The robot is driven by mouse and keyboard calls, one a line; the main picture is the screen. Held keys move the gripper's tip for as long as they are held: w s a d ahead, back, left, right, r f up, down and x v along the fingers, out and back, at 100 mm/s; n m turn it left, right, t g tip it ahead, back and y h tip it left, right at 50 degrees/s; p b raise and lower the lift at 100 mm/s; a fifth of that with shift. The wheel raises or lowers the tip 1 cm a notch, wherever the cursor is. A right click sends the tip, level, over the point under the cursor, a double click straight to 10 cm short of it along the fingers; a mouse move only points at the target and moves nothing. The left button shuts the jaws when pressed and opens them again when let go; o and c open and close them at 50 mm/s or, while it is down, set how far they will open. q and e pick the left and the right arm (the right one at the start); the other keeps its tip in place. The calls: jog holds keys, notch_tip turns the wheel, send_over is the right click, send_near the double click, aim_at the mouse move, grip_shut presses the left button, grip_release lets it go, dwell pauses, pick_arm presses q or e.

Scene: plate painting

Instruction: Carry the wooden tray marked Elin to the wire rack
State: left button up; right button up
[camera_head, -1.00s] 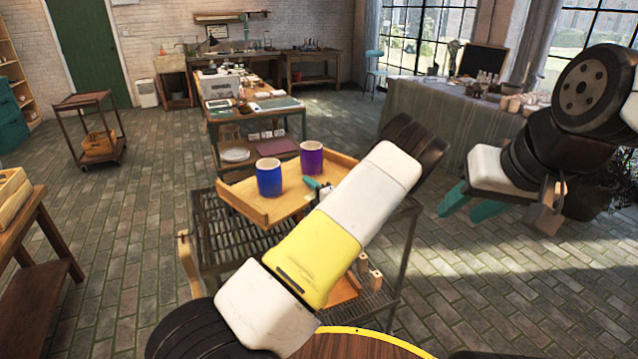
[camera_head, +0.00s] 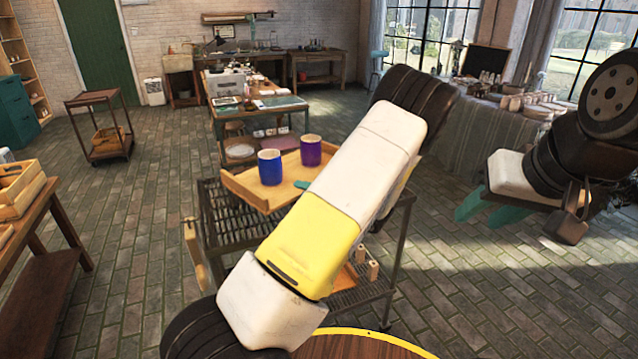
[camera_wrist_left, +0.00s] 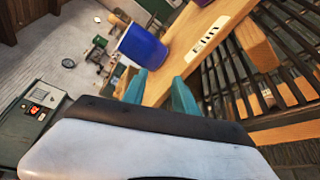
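The wooden tray (camera_head: 240,186) carries an upright blue cup (camera_head: 270,167) and a purple cup (camera_head: 311,151). Its white label reading "Elin" (camera_wrist_left: 207,38) shows in the left wrist view. My left gripper (camera_wrist_left: 160,92) has its teal fingers on either side of the tray's near wall, shut on it. In the head view my left forearm covers the tray's right part and most of the fingers. The dark wire rack (camera_head: 228,226) is below the tray; whether they touch I cannot tell. My right gripper (camera_head: 487,207) is open and empty at the right.
Small wooden blocks (camera_head: 372,269) stand on the rack's lower shelf. A round wooden table (camera_head: 360,347) is in front. A wooden bench (camera_head: 40,230) is at left, a brown cart (camera_head: 107,130) behind it. Open brick floor lies left and right of the rack.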

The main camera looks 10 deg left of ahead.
aim_at(267, 198)
pick_arm(q)
jog(key=s+a+r+n+g, duration=0.1)
jog(key=s+n, duration=0.2)
jog(key=s+a+r+n+g+h, duration=0.1)
jog(key=s+n+g, duration=0.1)
jog(key=s+n, duration=0.1)
jog(key=s+a+r+n+g+h, duration=0.1)
jog(key=s+a+r+n+g, duration=0.1)
jog(key=s+n, duration=0.1)
jog(key=shift+n, duration=0.8)
jog(key=s+d+r+n+t+h, duration=0.1)
jog(key=s+d+r+n+h, duration=0.3)
jog(key=s+n, duration=0.3)
jog(key=s+d+r+n+t+h, duration=0.1)
jog(key=s+d+r+n+h, duration=0.3)
jog(key=s+r+n, duration=0.3)
jog(key=s+d+r+n+t+h, duration=0.1)
jog(key=s+d+r+n+h, duration=0.3)
jog(key=s+n, duration=0.5)
notch_tip(267, 198, up, 2)
jog(key=n+h, duration=0.2)
jog(key=n, duration=0.1)
jog(key=shift+s+d+r, duration=0.15)
jog(key=shift+s, duration=0.05)
